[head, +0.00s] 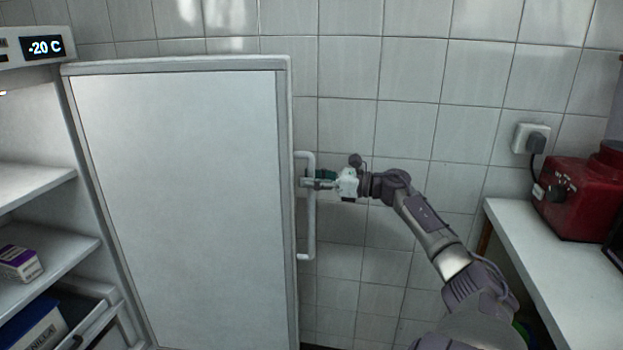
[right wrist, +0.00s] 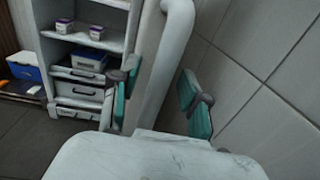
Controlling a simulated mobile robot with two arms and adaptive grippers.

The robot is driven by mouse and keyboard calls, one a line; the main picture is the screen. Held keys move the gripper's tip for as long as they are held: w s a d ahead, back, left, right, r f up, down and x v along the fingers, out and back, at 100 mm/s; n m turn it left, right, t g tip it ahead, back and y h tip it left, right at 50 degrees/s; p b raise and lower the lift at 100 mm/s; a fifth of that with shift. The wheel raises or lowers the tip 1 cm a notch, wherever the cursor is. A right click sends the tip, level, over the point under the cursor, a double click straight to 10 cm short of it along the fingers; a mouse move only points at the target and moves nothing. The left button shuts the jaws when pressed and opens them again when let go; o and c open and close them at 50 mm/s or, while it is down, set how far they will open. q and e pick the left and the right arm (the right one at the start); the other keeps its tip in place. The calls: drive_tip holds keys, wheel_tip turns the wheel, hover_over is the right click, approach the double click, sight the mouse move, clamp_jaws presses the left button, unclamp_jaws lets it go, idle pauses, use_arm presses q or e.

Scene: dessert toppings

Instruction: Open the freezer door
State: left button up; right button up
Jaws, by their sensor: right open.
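The freezer door (head: 180,200) stands swung wide open, its pale inner panel facing the head camera, hinged at the left beside the freezer cabinet (head: 85,215). Its white bar handle (head: 311,230) sticks out along the door's right edge. My right gripper (head: 318,179) is at the upper part of this handle. In the right wrist view, the handle (right wrist: 169,70) passes between the teal fingers of my right gripper (right wrist: 160,100). The fingers are apart, not clamped on it. My left gripper is out of view.
The open freezer shows shelves with a small purple-white box (head: 20,263) and a blue container (head: 32,325). A tiled wall (head: 400,60) stands close behind the door and arm. At right, a white counter (head: 540,265) holds a red appliance (head: 580,200).

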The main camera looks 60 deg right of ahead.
drive_tip(key=v, duration=1.2)
idle(0.4)
